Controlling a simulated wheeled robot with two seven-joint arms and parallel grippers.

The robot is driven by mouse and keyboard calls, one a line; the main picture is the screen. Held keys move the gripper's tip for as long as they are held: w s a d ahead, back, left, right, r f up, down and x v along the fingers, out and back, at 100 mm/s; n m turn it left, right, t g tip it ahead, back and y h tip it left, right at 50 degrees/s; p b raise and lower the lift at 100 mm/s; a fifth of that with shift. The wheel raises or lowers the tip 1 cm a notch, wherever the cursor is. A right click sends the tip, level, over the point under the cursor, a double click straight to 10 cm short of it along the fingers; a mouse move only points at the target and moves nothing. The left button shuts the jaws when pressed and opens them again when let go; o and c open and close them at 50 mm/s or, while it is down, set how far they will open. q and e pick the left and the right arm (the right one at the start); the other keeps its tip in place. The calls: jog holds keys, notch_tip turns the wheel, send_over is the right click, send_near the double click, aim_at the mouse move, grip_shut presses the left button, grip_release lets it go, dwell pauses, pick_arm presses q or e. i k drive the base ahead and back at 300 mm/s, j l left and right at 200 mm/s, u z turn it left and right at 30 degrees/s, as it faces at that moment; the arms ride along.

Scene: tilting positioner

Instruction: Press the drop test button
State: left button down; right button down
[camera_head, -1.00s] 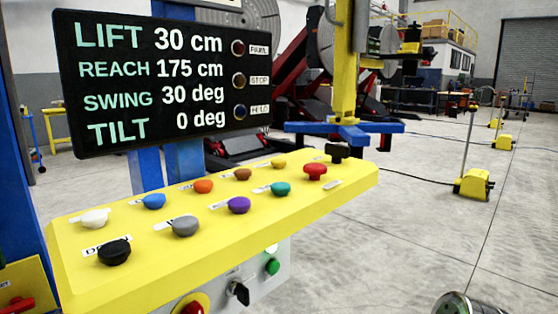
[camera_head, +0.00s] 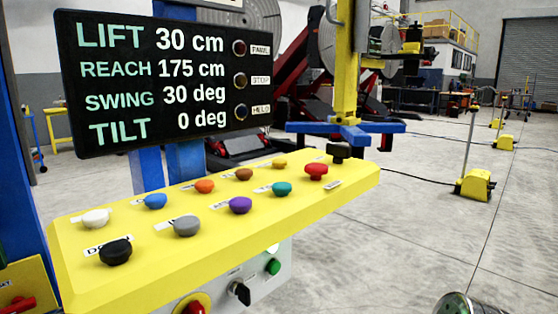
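The yellow control panel (camera_head: 205,245) carries two rows of coloured buttons. A black button (camera_head: 115,252) sits at the front left corner, with a white label behind it that starts with "D" and is partly hidden by the cap. Neither of my grippers can be made out in view, and nothing touches the buttons.
A dark display (camera_head: 155,138) above the panel reads lift 30 cm, reach 175 cm, swing 30 deg, tilt 0 deg. A grey box with a green button (camera_head: 272,267) hangs below the panel. A round metallic part (camera_head: 459,304) shows at bottom right.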

aim_at(279, 163)
jog(key=k+l+u, duration=0.15)
jog(key=k+u, duration=0.8)
